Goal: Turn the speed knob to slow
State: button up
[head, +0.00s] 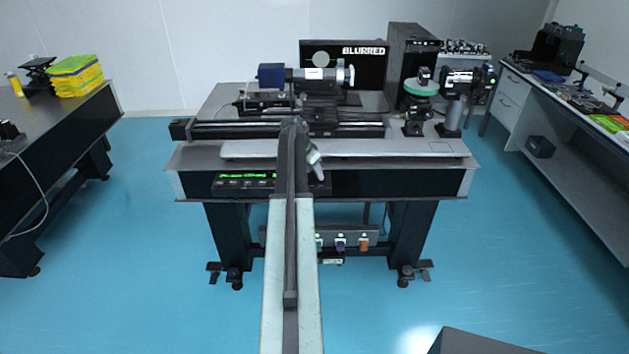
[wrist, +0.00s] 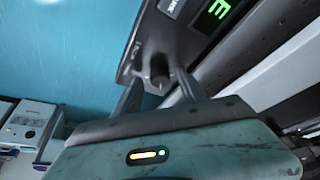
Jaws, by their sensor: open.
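A black control box (head: 240,184) with a green lit display is mounted on the front edge of the middle table. It also shows in the wrist view (wrist: 205,42), tilted, with a green letter on its display. A dark round knob (wrist: 158,70) sticks out from its face. I cannot read a label that names it or its setting. My gripper (wrist: 160,80) is open, with one finger on each side of the knob. Whether either finger touches it I cannot tell. In the head view, my arm hides the right part of the box and the knob.
A monitor (head: 343,72) at the back of the table reads "BLURRED". A rail (head: 220,128) and optical parts stand on the tabletop. Small boxes with coloured connectors (head: 341,243) hang below the table.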

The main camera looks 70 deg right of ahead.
jog(key=shift+s+d+f, duration=0.1)
jog(key=shift+f, duration=0.15)
grip_shut()
jog(key=shift+n, duration=0.3)
jog(key=n+t, duration=0.1)
jog(key=n, duration=0.1)
jog(key=n+t, duration=0.1)
jog(key=n, duration=0.2)
jog(key=shift+s+h, duration=0.2)
jog(key=shift+h, duration=0.1)
jog(key=n+t, duration=0.1)
jog(key=n, duration=0.2)
jog(key=n+t, duration=0.1)
jog(key=n, duration=0.2)
jog(key=shift+s+y, duration=0.1)
jog(key=shift+y, duration=0.3)
jog(key=shift+n+t, duration=0.3)
grip_release()
